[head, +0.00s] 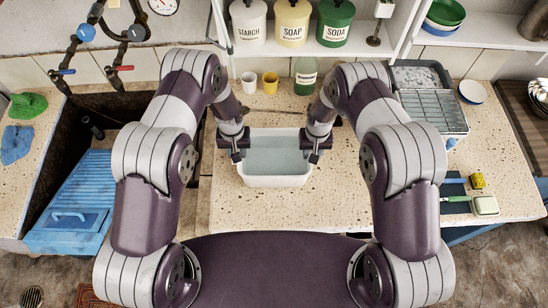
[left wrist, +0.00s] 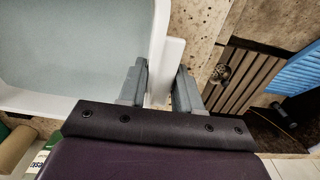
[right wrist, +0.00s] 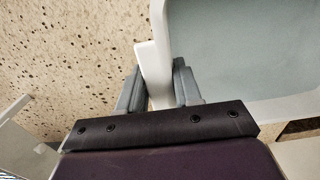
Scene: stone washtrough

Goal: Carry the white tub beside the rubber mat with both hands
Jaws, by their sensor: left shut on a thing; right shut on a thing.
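The white tub (head: 275,181) is over the speckled stone counter in front of me, level, with a plain pale blue-grey inside. My left gripper (head: 237,157) is shut on the tub's left side; the left wrist view shows its fingers around a white handle tab (left wrist: 168,70). My right gripper (head: 314,157) is shut on the right side, its fingers around the other tab (right wrist: 152,75). I cannot tell whether the tub touches the counter. I cannot pick out the rubber mat for certain; a dark ribbed surface (head: 513,104) lies at the far right.
A dark trough with a blue washboard (head: 75,195) is at left. A white cup (head: 249,82), a yellow cup (head: 270,83) and a green bottle (head: 305,76) stand behind the tub. A wire rack (head: 435,105) and a brush (head: 484,205) are at right. The counter's front middle is clear.

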